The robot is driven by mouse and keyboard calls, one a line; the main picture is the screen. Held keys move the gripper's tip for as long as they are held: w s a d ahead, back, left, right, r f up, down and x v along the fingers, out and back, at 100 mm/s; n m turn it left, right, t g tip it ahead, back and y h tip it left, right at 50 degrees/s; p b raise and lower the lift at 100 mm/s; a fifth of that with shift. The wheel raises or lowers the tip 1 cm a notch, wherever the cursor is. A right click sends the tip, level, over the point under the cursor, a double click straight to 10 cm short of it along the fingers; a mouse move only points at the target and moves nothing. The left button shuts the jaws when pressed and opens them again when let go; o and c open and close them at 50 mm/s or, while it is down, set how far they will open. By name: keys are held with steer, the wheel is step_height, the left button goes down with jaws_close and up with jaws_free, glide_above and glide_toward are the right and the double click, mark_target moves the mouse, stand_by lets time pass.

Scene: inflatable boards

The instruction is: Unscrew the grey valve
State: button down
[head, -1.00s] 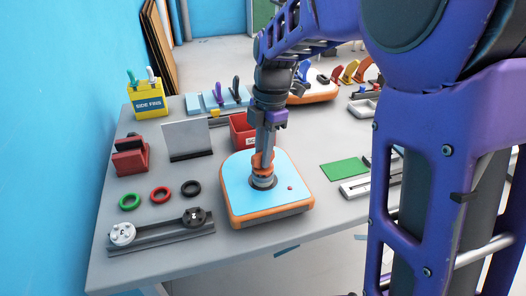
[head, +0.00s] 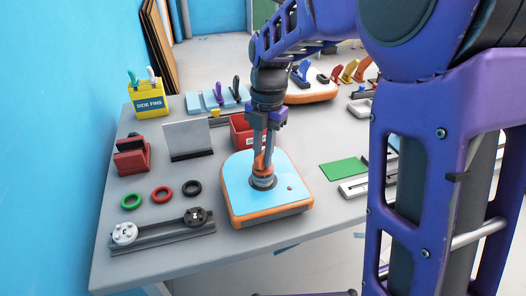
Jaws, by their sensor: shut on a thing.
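A small inflatable board (head: 240,192) with a light blue top and orange sides lies on the grey table. My gripper (head: 263,167) points straight down over the middle of the board, its fingers shut on the valve (head: 262,182). The valve is a round grey fitting in the board's top. An orange part shows between the fingers just above it. The fingers hide much of the valve, and I cannot tell how far it is screwed in.
A rail with a white and a black cap (head: 160,231) lies left of the board, below green, red and black rings (head: 162,194). A red bin (head: 241,130) stands behind. A green mat (head: 344,170) lies to the right.

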steer(key=shift+n, duration=1)
steer(key=shift+p, duration=0.3)
steer(key=shift+n+h+p, duration=0.3)
steer(key=shift+n+p, duration=0.2)
steer(key=shift+n, duration=1.2)
steer(key=shift+f, duration=0.1)
steer(key=shift+d, duration=0.1)
steer(key=shift+n+p, duration=0.7)
steer(key=shift+p, duration=0.05)
steer(key=shift+n+p, duration=0.5)
steer(key=shift+n, duration=0.5)
